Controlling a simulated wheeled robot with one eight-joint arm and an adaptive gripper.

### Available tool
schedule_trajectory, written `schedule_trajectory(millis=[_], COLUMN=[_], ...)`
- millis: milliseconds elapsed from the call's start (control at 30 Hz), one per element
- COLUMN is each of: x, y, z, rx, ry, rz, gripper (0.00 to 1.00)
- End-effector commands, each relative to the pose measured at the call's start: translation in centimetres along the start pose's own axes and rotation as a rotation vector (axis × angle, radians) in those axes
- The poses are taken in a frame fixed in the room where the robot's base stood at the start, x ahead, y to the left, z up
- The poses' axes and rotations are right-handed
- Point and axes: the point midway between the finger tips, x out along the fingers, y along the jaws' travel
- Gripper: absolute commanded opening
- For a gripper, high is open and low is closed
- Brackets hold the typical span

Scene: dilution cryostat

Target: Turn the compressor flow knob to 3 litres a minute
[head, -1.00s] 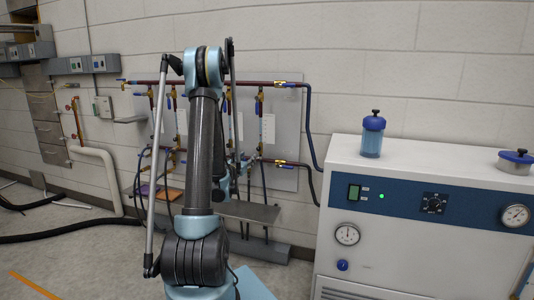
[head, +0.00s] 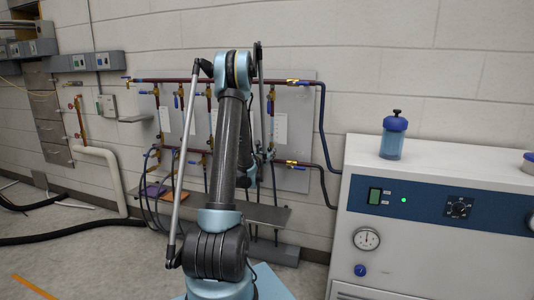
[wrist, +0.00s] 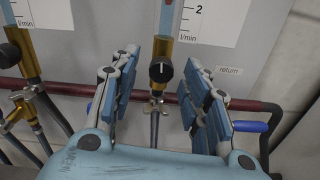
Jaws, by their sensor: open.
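In the wrist view a black knob (wrist: 161,71) with a pale pointer mark facing roughly up sits on a brass fitting below a flow tube (wrist: 168,15). No label naming the compressor line is readable. In the head view the gripper is mostly hidden behind my arm at the panel (head: 298,115).
Another black knob (wrist: 10,52) and tube stand at left in the wrist view. A "return" label (wrist: 229,70), a dark red pipe (wrist: 243,103) and a blue lever (wrist: 250,127) are near the right finger. The white compressor cabinet (head: 440,262) carries a dial (head: 459,208).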

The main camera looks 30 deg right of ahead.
Motion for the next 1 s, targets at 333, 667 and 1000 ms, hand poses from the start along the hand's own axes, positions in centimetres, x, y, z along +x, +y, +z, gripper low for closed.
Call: schedule_trajectory(millis=[333,667,1000], x=[0.54,0.53,0.53], y=[-0.28,-0.28,-0.25], z=[0.04,0.04,0.03], rx=[0.000,0.000,0.074], ry=[0.000,0.000,0.000], rz=[0.000,0.000,0.001], gripper=[0.43,0.00,0.00])
